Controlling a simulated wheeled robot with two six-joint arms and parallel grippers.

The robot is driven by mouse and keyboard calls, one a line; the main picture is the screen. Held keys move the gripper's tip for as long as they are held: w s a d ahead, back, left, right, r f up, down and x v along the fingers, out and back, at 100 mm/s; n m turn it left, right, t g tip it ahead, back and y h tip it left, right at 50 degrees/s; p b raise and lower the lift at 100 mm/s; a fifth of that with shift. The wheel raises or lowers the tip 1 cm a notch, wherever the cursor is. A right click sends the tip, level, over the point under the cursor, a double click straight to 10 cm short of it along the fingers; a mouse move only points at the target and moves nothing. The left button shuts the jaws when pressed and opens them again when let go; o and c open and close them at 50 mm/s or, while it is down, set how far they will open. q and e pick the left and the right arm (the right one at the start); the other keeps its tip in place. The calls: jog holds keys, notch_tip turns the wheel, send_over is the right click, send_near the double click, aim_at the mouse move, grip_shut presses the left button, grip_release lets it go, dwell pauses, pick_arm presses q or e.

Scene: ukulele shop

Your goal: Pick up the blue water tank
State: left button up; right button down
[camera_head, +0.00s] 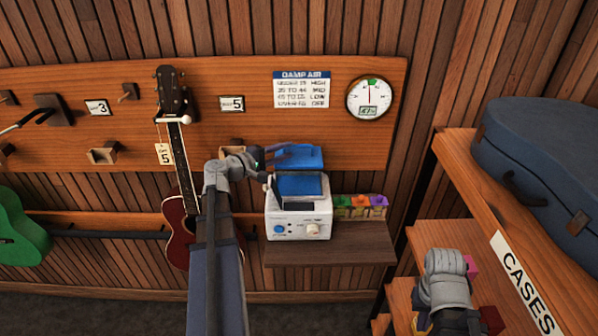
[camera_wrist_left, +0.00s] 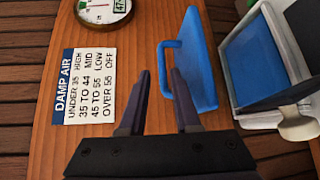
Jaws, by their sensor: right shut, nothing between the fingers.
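A blue flat-faced piece with a loop handle, apparently the water tank (camera_head: 304,156), shows just above and behind a white humidifier (camera_head: 298,228) in the head view. In the left wrist view the blue piece (camera_wrist_left: 200,58) is seen nearly edge-on, its handle (camera_wrist_left: 163,68) toward my fingers. My left gripper (camera_head: 268,158) is at its left side. The fingers (camera_wrist_left: 160,100) are apart, with the handle ahead of and between them; contact cannot be told. Another blue surface (camera_head: 299,186) shows in the humidifier's top. My right gripper (camera_head: 446,264) is at lower right, its fingers hidden behind the wrist.
The humidifier stands on a small wall shelf (camera_head: 345,248) beside small coloured packets (camera_head: 360,206). A damp-air sign (camera_head: 302,89) and a round gauge (camera_head: 369,98) are on the board above. A red ukulele (camera_head: 178,232) hangs left; a blue case (camera_head: 545,165) lies on the right shelf.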

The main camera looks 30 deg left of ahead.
aim_at(299, 147)
pick_arm(q)
jog(key=x, duration=0.3)
jog(key=b+x, duration=0.1)
jog(key=x, duration=0.3)
jog(key=shift+w+f, duration=0.1)
jog(key=shift+f, duration=0.15)
grip_shut()
dwell(1.2)
